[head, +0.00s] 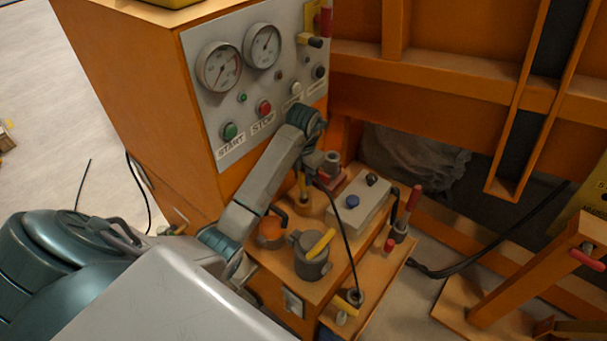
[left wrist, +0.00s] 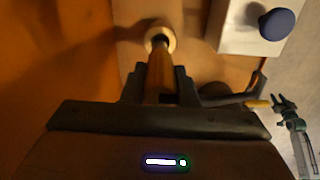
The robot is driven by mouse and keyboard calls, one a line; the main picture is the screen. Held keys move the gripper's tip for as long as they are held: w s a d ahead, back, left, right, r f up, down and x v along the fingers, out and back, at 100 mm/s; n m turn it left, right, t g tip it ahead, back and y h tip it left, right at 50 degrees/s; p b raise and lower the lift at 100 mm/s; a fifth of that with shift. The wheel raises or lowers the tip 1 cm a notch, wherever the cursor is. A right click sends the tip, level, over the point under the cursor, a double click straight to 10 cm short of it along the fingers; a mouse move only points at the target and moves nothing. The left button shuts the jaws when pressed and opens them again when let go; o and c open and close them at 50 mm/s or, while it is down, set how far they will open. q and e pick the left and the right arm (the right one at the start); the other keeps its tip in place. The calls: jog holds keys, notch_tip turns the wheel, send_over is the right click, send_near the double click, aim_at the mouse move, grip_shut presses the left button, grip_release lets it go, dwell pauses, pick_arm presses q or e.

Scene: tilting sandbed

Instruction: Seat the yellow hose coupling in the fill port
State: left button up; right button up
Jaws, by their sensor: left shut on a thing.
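My left gripper (left wrist: 160,80) is shut on the yellow hose coupling (left wrist: 160,72), a yellow-orange cylinder with a dark end. The coupling points at a pale ring (left wrist: 160,36) that looks like the fill port. Its end overlaps the ring in the left wrist view; I cannot tell whether it is inside or just above. In the head view the coupling (head: 303,188) shows small and upright under my left wrist, and the port is not clear. My right gripper (left wrist: 284,103) shows small at the right of the left wrist view, its fingers apart and empty.
A pale box (head: 358,205) with a blue knob stands beside the coupling. A black hose (head: 345,240) crosses the wooden deck. The gauge panel (head: 250,75) rises behind.

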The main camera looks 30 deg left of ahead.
aim_at(304, 186)
pick_arm(q)
jog(key=shift+f+b, duration=2.7)
jog(key=o, duration=1.1)
jog(key=shift+r, duration=0.1)
jog(key=shift+r, duration=0.15)
notch_tip(304, 186, up, 11)
jog(key=p, duration=1)
jog(key=shift+f, duration=0.2)
jog(key=shift+f, duration=0.1)
